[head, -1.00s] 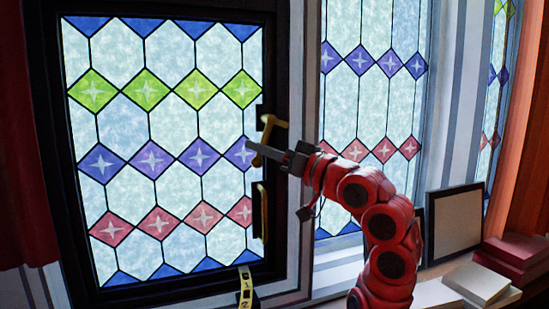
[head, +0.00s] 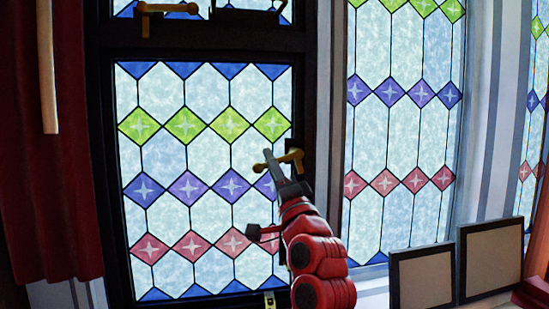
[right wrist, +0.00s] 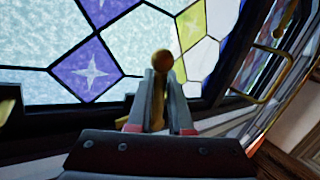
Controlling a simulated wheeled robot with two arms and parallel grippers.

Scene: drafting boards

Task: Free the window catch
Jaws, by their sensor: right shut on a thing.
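The window catch (head: 293,157) is a brass lever on the dark right side of the lower stained-glass window (head: 205,153). It lies nearly level, its left end dipping slightly over the glass. My right gripper (head: 269,156) is at the lever and covers part of it. In the right wrist view the fingers (right wrist: 161,84) are shut around the brass lever (right wrist: 162,59), with its rounded end showing beyond the tips. The window looks closed in its dark frame. My left gripper is not in view.
A second brass lever (head: 168,8) is on the upper pane. A brass loop handle (right wrist: 272,78) shows in the right wrist view. A red curtain (head: 65,200) and wooden pole (head: 46,65) are at the left. Framed panels (head: 423,278) stand at the lower right.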

